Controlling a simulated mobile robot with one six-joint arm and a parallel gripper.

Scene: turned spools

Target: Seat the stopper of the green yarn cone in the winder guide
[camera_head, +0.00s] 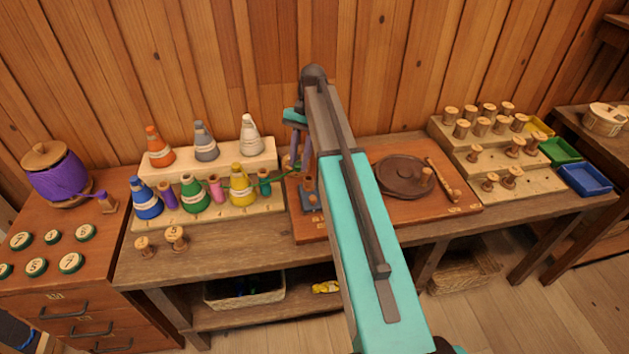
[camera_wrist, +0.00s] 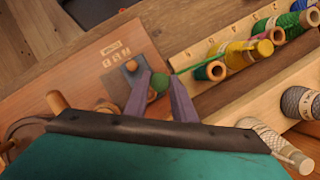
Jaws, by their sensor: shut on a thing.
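My gripper (camera_wrist: 158,84) is shut on the green stopper (camera_wrist: 159,80), a small rounded piece between the fingertips in the wrist view. A green strand runs from it to the right, past the yellow cone. The green yarn cone (camera_head: 194,196) stands upright on the front step of the cone rack; its edge also shows in the wrist view (camera_wrist: 297,6). What looks like the winder guide (camera_wrist: 133,74) is a dark plate with a round wooden part, just left of the fingertips. In the head view the guide (camera_head: 311,202) is partly covered by my arm, and the stopper cannot be made out.
Blue (camera_head: 147,203) and yellow (camera_head: 241,186) cones stand beside the green one, with small spools between. The winder board (camera_head: 455,222) carries a dark round plate (camera_head: 402,175) with a peg. Stepped spool racks (camera_head: 545,182) and coloured trays stand at right.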

